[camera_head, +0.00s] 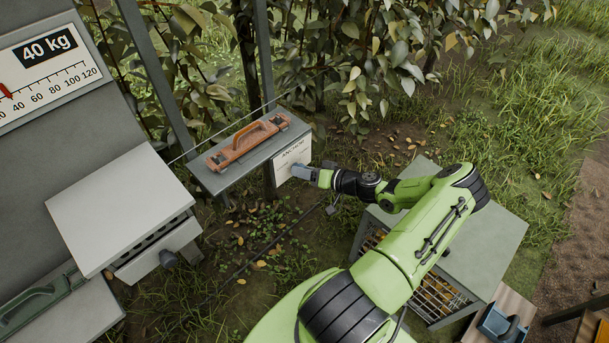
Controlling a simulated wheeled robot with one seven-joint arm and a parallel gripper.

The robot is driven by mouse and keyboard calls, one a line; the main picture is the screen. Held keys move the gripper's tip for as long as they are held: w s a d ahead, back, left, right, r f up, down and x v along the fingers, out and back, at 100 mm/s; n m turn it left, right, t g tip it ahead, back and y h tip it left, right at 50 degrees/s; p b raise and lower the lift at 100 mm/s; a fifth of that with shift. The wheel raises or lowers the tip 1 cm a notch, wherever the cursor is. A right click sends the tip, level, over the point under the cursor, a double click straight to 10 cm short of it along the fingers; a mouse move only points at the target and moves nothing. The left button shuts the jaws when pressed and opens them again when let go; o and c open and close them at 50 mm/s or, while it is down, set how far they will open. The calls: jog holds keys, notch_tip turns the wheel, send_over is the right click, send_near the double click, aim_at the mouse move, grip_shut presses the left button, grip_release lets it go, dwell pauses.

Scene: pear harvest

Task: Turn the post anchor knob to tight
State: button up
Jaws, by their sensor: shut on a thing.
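The post anchor is a grey box (228,172) fixed to a post, with a white front plate (293,153) lettered "ANCHOR". My green and black arm reaches in from the lower right. My gripper (301,171) is at the lower part of the white plate, shut on the anchor knob. The knob itself is hidden by the gripper, and its turned position cannot be told.
An orange-handled tool (246,143) lies on top of the anchor box. A scale sign (45,65) and a pale box with a drawer (122,205) stand at left. A grey-topped crate (480,240) stands below my arm. Leafy branches hang behind.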

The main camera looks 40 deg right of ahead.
jog(key=m+t+b, duration=0.2)
jog(key=m+b, duration=0.1)
jog(key=m, duration=0.3)
jog(key=m+t+y+b, duration=0.1)
jog(key=m+t+b, duration=0.1)
jog(key=m, duration=0.4)
jog(key=f+m+t+y+b, duration=0.1)
jog(key=m+t+b, duration=0.1)
jog(key=m, duration=0.5)
jog(key=shift+b, duration=0.9)
jog(key=shift+m+t, duration=0.3)
jog(key=o, duration=1)
jog(key=shift+o, duration=0.2)
jog(key=v, duration=1.5)
jog(key=shift+s, duration=0.35)
jog(key=shift+d+f, duration=0.1)
jog(key=shift+d, duration=0.05)
